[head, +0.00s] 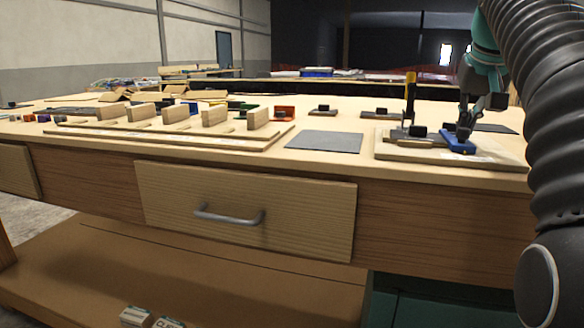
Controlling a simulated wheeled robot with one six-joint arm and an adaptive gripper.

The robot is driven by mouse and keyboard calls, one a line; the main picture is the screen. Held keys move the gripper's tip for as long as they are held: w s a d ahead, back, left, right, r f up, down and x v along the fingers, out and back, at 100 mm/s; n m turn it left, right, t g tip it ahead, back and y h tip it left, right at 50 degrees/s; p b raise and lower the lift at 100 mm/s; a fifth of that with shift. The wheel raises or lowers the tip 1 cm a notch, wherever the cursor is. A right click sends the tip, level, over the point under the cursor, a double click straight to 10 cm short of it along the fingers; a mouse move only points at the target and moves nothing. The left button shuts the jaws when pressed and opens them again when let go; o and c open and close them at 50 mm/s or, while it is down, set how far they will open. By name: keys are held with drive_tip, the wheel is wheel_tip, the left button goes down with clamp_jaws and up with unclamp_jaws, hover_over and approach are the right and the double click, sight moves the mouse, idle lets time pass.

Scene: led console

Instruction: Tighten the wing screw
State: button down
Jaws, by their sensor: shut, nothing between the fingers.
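My gripper (464,126) is at the right of the bench, pointing down, with its fingers shut and empty. Its tips are right over or touching a small blue block (458,146) on a light wooden board (400,153). I cannot tell contact from a small gap. No wing screw can be made out for certain; it may be small or hidden by the fingers near the blue block. An upright lever with a yellow top (410,85) stands on the same board, just left of my gripper.
A grey mat (324,141) lies bare left of the board. Further left is a long board with several upright wooden blocks (221,117). A red bin (284,113) and small dark fixtures stand behind. A closed drawer (245,208) is in the bench front.

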drive_tip(key=shift+w, duration=0.35)
idle(0.4)
drive_tip(key=shift+a+p, duration=0.65)
drive_tip(key=shift+p, duration=0.55)
drive_tip(key=shift+w+a+p, duration=0.3)
drive_tip(key=shift+a+p, duration=0.05)
drive_tip(key=shift+p, duration=0.2)
drive_tip(key=shift+s+a, duration=0.1)
drive_tip(key=shift+s, duration=0.1)
idle(0.4)
drive_tip(key=shift+s+a, duration=0.15)
drive_tip(key=shift+r, duration=3)
drive_tip(key=shift+s, duration=0.1)
